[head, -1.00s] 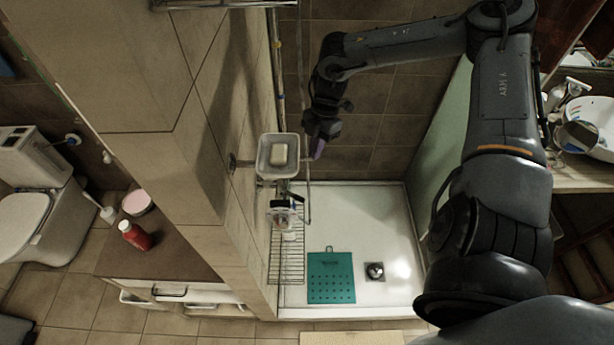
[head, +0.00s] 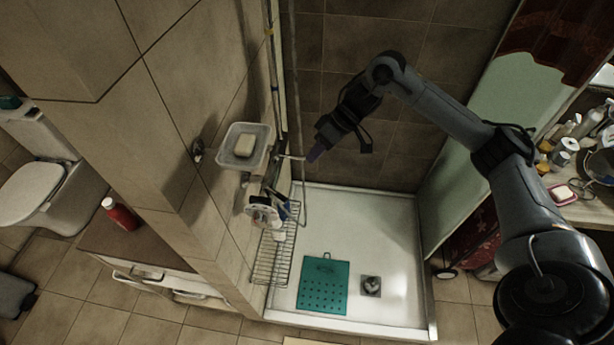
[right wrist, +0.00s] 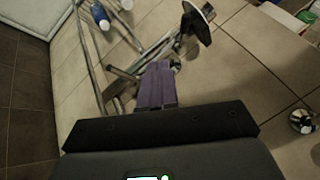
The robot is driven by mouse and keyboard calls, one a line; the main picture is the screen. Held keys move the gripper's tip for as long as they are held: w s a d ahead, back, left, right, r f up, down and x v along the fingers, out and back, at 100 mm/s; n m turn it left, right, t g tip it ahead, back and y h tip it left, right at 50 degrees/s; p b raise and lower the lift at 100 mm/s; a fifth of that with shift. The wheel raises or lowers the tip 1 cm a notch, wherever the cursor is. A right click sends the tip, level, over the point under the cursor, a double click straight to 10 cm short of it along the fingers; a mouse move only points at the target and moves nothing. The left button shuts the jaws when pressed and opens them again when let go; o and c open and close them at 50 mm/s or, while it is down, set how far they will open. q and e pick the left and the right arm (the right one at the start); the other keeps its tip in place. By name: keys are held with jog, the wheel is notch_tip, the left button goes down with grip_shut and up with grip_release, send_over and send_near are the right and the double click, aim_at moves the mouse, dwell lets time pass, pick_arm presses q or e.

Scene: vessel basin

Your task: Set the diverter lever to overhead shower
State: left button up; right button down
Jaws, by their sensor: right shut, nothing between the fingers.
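My right gripper (head: 314,154) is shut and empty, with purple fingertips, just right of the shower fittings on the tiled wall. In the right wrist view its shut fingers (right wrist: 157,86) point at the metal fittings. A short pale metal bar (head: 291,157) sticks out from the wall fittings toward the fingertips. Metal pipes and bars (right wrist: 122,76) lie just left of the fingers in the right wrist view. I cannot tell for sure which piece is the diverter lever, how it is set, or whether the fingers touch it. My left gripper is not in view.
A soap dish (head: 232,160) with soap sticks out left of the gripper. Below it are a wire rack (head: 268,262) and a hose. The white shower tray (head: 385,235) holds a teal mat (head: 323,287). A glass panel (head: 470,150) stands at right.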

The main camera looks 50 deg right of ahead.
aim_at(280, 195)
jog(key=w+a+f+p, duration=0.2)
jog(key=a+f, duration=0.6)
jog(key=shift+w+f+p, duration=0.35)
jog(key=shift+w+p, duration=0.05)
jog(key=a+p, duration=0.1)
jog(key=p, duration=0.1)
jog(key=a+m+p, duration=0.1)
jog(key=p, duration=0.2)
jog(key=shift+s+r, duration=0.2)
jog(key=shift+r, duration=0.05)
jog(key=shift+a+f, duration=0.1)
jog(key=shift+f, duration=0.15)
